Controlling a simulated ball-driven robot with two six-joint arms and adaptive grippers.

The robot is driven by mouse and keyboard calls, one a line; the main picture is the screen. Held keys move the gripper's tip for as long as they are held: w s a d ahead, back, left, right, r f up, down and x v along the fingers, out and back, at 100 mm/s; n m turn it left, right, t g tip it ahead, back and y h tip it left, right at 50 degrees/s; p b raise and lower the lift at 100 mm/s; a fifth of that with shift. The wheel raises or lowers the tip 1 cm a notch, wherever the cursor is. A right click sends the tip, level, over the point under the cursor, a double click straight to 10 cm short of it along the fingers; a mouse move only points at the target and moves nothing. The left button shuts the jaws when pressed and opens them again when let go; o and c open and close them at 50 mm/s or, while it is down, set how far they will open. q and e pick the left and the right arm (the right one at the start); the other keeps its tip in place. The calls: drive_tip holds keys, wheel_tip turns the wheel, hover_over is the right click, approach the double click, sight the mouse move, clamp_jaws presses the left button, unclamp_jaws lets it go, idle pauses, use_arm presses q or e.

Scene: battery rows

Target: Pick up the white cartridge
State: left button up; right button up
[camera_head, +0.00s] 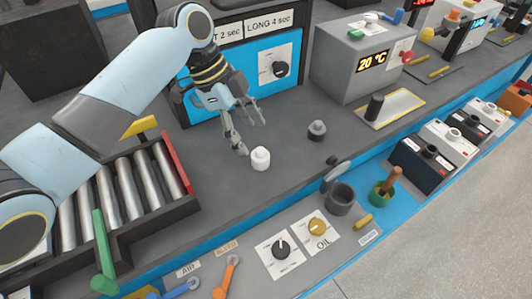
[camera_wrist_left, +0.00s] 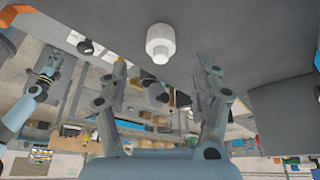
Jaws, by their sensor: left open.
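The white cartridge (camera_head: 260,158) stands upright on the dark grey worktop, in front of the blue-framed panel. My left gripper (camera_head: 252,137) is open and empty, just behind and slightly left of the cartridge, its fingers pointing down toward the worktop. In the left wrist view the cartridge (camera_wrist_left: 160,44) shows beyond the tips of the two spread fingers (camera_wrist_left: 162,65), roughly centred between them. No contact is visible. A light blue arm with a dark end (camera_wrist_left: 48,78), likely my right gripper, shows small at the left of that view; its jaws are unclear.
A dark grey knobbed part (camera_head: 317,130) stands right of the cartridge. A roller tray (camera_head: 180,205) lies left, under my left arm. A grey box with a 20 °C display (camera_head: 345,68) stands behind right. A dark grey cup (camera_head: 340,199) is in front right.

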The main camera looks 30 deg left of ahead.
sight(259, 149)
use_arm(q)
drive_tip(key=shift+x, duration=0.9)
drive_tip(key=x, duration=0.4)
drive_tip(key=shift+w+d+f+p, duration=0.1)
drive_tip(key=shift+d+f+p, duration=0.1)
drive_tip(key=shift+p, duration=0.1)
drive_tip(key=shift+d+f, duration=0.1)
drive_tip(key=shift+f, duration=0.25)
use_arm(e)
drive_tip(key=shift+w+r, duration=0.35)
use_arm(q)
drive_tip(key=shift+c, duration=0.5)
use_arm(e)
drive_tip(key=shift+s, duration=0.1)
use_arm(q)
drive_tip(key=c, duration=1)
use_arm(e)
drive_tip(key=shift+s+a, duration=0.2)
use_arm(q)
drive_tip(key=shift+r, duration=0.15)
use_arm(e)
drive_tip(key=shift+a, duration=0.1)
